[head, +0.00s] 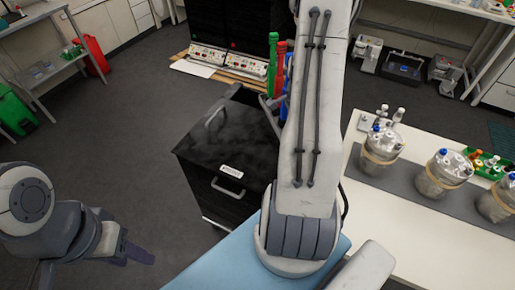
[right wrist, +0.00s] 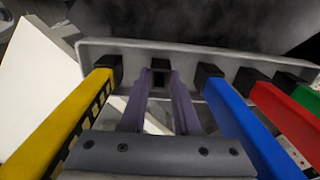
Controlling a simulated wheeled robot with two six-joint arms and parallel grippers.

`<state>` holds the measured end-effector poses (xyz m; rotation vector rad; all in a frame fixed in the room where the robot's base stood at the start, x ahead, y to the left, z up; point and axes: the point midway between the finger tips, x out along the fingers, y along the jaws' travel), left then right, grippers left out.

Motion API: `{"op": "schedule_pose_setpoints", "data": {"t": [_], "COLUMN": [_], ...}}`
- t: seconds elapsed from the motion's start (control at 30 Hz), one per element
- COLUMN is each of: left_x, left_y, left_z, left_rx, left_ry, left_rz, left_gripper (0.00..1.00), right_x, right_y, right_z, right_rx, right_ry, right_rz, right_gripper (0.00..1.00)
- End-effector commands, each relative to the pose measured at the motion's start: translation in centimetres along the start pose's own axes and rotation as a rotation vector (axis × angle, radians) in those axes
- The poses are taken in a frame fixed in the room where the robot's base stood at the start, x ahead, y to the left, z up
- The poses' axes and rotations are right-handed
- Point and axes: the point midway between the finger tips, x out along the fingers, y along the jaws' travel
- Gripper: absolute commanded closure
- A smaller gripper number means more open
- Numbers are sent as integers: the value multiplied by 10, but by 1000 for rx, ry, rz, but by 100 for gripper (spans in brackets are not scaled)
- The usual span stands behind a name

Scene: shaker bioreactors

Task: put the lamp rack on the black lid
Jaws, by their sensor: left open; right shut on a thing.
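The black lid (head: 237,143) tops a dark cabinet-like box in the middle of the head view; it has a handle and a white label. The lamp rack is a grey bar with green, red, blue and yellow lamps. In the head view its green lamp (head: 272,62) and red lamp show beside my right arm, over the lid's far right side. In the right wrist view my right gripper (right wrist: 159,82) is shut on the rack (right wrist: 210,60), between the yellow and blue lamps. My left gripper (head: 137,252) is open and empty at the lower left, away from the lid.
A white table (head: 405,235) at the right bears a grey mat with several glass vessels (head: 381,150). A light blue surface (head: 215,262) lies at the bottom. Equipment with control panels (head: 225,60) stands behind the box. The floor left of the box is clear.

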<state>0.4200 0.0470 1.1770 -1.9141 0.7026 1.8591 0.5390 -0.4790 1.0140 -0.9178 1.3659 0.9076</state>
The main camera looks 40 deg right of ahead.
Motion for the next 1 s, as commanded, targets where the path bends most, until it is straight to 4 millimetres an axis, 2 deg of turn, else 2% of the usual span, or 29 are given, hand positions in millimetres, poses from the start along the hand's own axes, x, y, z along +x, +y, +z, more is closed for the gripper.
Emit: {"op": "schedule_pose_setpoints", "data": {"t": [0.03,0.3,0.5,0.77,1.0], "left_x": [11,43,57,64,92], "left_y": [-1,-3,-4,-5,-7], "left_z": [1,2,3,3,5], "left_rx": [0,2,3,4,4], "left_ry": [0,0,0,0,0], "left_rz": [0,0,0,0,0], "left_gripper": [53,53,53,53,53], "right_x": [10,45,59,67,98], "right_y": [-2,-8,-12,-12,-12], "right_z": [11,67,96,103,103], "right_rx": [-8,-8,-6,-2,-2], "right_ry": [1,1,1,1,0], "right_rz": [-2,-3,-5,-4,-3], "right_gripper": [100,100,100,100,100]}}
